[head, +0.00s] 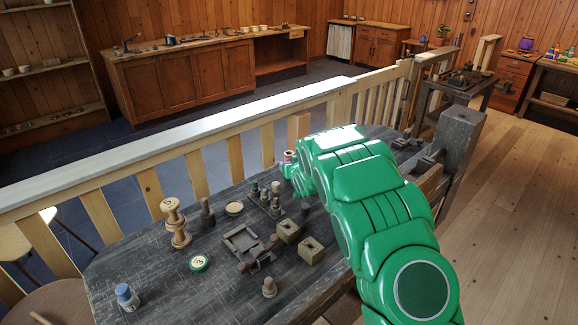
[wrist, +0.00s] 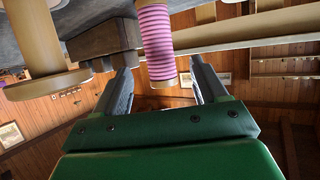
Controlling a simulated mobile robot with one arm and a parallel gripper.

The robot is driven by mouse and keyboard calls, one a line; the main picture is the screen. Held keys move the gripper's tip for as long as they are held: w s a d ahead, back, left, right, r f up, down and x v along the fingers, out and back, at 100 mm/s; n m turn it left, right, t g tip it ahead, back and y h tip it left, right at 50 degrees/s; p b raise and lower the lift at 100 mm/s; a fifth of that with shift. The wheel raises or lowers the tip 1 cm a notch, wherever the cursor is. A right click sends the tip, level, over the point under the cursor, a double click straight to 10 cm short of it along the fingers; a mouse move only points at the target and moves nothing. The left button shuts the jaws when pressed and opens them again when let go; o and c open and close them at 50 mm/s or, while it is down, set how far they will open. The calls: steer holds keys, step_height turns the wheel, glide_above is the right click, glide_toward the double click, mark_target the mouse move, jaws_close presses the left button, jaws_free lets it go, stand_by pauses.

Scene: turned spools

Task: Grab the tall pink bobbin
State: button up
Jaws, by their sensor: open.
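The pink bobbin (head: 289,157) stands near the railing side of the dark table, partly hidden by my green arm. In the wrist view the bobbin (wrist: 156,38) shows as a pink striped cylinder with a bare wooden end, its other end cut off by the frame. My gripper (wrist: 163,68) is open, with one dark finger to each side of the bobbin in the picture. A gap shows between the bobbin and each finger. Whether the bobbin is fully between the fingertips or just beyond them I cannot tell. My gripper's fingers are hidden in the head view.
A dark block (wrist: 104,38) and a large pale spool-like piece (wrist: 38,40) are left of the bobbin in the wrist view. The table holds a tall wooden spool (head: 174,222), a peg rack (head: 264,203), wooden blocks (head: 311,250) and a blue-capped jar (head: 126,297). A railing (head: 200,150) runs behind.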

mark_target(288, 160)
steer(key=shift+w+f, duration=0.1)
steer(key=shift+f, duration=0.2)
steer(key=shift+w+a+f, duration=0.2)
steer(key=shift+w+f, duration=0.05)
steer(key=shift+w, duration=0.2)
steer(key=shift+r+x, duration=0.2)
steer(key=shift+x, duration=1.25)
steer(key=shift+r+x, duration=0.2)
steer(key=shift+x, duration=1.25)
steer(key=shift+w+a+f, duration=0.1)
steer(key=shift+w+f, duration=0.15)
steer(key=shift+w, duration=0.15)
steer(key=shift+c, duration=0.5)
steer(key=c, duration=1)
